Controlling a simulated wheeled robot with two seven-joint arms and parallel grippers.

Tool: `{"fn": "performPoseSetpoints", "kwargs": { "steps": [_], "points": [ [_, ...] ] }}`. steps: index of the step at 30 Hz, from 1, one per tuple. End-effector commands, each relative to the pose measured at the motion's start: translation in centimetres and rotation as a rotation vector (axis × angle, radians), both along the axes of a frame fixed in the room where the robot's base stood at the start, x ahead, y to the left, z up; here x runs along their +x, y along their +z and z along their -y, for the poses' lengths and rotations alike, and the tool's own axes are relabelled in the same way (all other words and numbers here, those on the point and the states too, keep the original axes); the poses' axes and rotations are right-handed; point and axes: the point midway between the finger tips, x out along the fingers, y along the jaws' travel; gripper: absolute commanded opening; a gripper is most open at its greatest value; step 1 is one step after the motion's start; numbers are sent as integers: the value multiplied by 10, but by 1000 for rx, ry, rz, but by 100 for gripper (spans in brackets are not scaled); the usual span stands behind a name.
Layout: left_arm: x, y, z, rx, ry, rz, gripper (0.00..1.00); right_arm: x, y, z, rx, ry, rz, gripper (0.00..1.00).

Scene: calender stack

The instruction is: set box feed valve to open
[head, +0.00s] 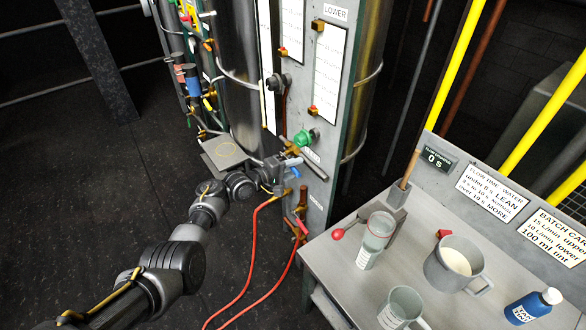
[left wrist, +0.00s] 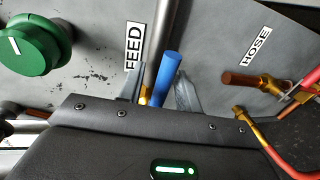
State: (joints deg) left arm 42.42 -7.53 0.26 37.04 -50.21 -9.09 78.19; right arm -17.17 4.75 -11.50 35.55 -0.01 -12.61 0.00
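The feed valve has a blue lever (left wrist: 167,72) on a brass stem, next to the FEED label (left wrist: 133,46) in the left wrist view. In the head view the blue lever (head: 294,173) shows small at the panel's lower part. My left gripper (left wrist: 158,82) is at the valve, its two fingers either side of the lever with a visible gap on the left side. Whether the right finger touches the lever I cannot tell. In the head view my left gripper (head: 285,168) partly covers the valve. My right gripper is not in view.
A green knob (head: 305,138) sits above the valve. A hose valve (head: 301,220) with a red hose (head: 247,268) is below. A grey bench (head: 345,275) at right holds a glass (head: 374,243), a jug (head: 452,265), another cup (head: 398,310) and a blue bottle (head: 528,308).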

Motion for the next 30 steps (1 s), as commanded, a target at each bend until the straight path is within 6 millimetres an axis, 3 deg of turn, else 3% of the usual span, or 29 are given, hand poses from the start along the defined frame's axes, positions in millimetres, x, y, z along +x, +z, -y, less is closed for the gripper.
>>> {"fn": "performPoseSetpoints", "kwargs": {
  "steps": [11, 24, 30],
  "points": [
    [-5, 2, -11, 1, 4, 0, 34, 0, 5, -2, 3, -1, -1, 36],
    [-45, 15, -71, 4, 2, 2, 34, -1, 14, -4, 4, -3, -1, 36],
    [-55, 19, -87, 3, 1, 1, 34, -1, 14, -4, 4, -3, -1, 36]
  ]
}}
